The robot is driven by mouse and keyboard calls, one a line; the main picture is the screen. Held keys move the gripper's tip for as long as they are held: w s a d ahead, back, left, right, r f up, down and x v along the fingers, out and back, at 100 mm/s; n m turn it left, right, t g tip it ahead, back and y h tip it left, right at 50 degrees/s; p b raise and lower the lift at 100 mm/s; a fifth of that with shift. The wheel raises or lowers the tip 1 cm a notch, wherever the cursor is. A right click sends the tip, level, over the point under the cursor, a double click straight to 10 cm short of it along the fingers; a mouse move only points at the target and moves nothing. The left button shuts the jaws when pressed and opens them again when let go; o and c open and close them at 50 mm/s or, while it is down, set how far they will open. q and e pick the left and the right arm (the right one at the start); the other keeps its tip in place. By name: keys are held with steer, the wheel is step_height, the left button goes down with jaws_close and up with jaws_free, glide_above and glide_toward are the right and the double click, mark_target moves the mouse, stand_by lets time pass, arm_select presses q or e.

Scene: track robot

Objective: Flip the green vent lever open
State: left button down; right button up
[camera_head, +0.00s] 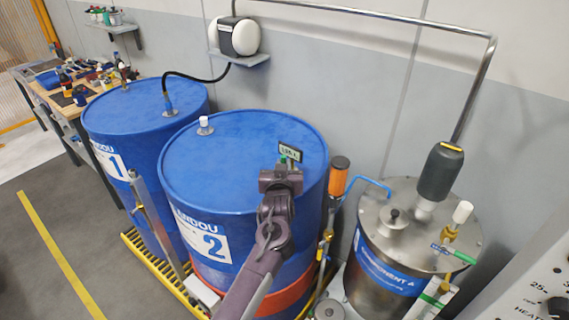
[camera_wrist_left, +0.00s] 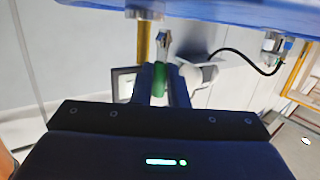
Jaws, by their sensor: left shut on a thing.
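My left gripper (camera_head: 281,172) reaches over the lid of the blue drum marked 2 (camera_head: 230,150). In the left wrist view its two fingers (camera_wrist_left: 160,88) are shut on a green lever (camera_wrist_left: 159,78), which has a metal end (camera_wrist_left: 164,43) beyond the fingertips. In the head view only a little green shows at the fingertips, beside a small display (camera_head: 290,152); the rest is hidden by the gripper. A green handle (camera_head: 455,253) also shows on the steel tank at the right, apart from my gripper. My right gripper does not show.
The steel tank (camera_head: 405,235) with pipes and an orange-topped fitting (camera_head: 339,172) stands right of the drum. The drum marked 1 (camera_head: 140,105) is at the left, joined to a black hose (camera_head: 195,78). A workbench (camera_head: 58,90) stands farther left. Floor at the left is clear.

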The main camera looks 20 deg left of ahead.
arm_select(q)
steer(key=c, duration=1.7)
jaws_free()
steer(key=shift+s+d, duration=0.1)
steer(key=shift+s, duration=0.35)
steer(key=b+v, duration=0.2)
steer(key=v, duration=0.4)
steer(key=shift+s+r, duration=0.15)
steer(key=shift+s, duration=0.25)
